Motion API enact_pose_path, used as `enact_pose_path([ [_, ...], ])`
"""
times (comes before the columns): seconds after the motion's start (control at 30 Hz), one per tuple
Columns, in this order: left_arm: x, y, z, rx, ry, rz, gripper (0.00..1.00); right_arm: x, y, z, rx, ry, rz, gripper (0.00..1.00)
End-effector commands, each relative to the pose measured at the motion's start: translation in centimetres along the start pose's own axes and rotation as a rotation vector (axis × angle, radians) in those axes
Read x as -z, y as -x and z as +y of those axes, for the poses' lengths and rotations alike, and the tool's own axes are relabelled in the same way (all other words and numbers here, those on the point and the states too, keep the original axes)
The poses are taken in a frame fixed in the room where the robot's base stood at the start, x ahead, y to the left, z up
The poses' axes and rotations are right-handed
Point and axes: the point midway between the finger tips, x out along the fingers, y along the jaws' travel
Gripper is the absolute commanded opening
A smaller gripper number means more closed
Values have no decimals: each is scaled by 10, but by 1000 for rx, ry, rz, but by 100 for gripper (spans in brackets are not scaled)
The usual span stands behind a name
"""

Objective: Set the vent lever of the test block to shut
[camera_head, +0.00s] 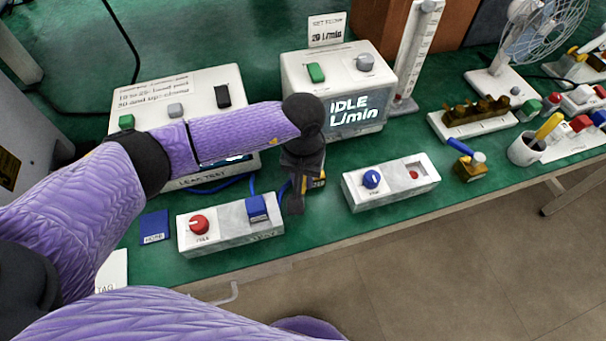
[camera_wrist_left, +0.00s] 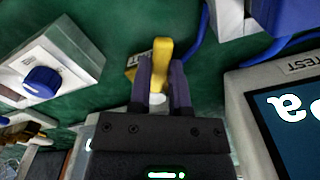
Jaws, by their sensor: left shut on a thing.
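My left gripper (camera_head: 296,200) reaches down over the bench between two white control boxes. In the left wrist view its dark fingers (camera_wrist_left: 162,82) are shut on a yellow piece (camera_wrist_left: 161,52), with a small pale part between them. In the head view the arm mostly hides this piece; a yellow and dark bit (camera_head: 318,179) shows beside the fingers. I cannot tell from its markings whether it is the vent lever, or which way it is set. Blue tubing (camera_wrist_left: 195,38) runs close by. My right gripper is not in view.
One white box (camera_head: 205,240) with a red knob and blue flap stands left of the gripper. Another (camera_head: 405,195) with a blue knob (camera_head: 372,179) stands right. Behind are the leak tester (camera_head: 165,82) and flow meter (camera_head: 297,88). The brass block (camera_head: 468,170) is further right.

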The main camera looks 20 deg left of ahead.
Motion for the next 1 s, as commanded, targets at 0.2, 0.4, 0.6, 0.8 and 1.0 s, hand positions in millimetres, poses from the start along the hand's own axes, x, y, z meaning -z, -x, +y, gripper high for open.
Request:
enact_pose_path([
  [0.2,0,0,0,0,1,1,0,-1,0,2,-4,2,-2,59],
  [0.4,0,0,0,0,1,1,0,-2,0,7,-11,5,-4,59],
  [0.6,0,1,0,0,1,2,0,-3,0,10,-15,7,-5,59],
  [0.8,1,1,0,0,1,2,0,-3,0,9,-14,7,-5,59],
  [1.0,1,1,0,0,9,2,0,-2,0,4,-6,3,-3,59],
])
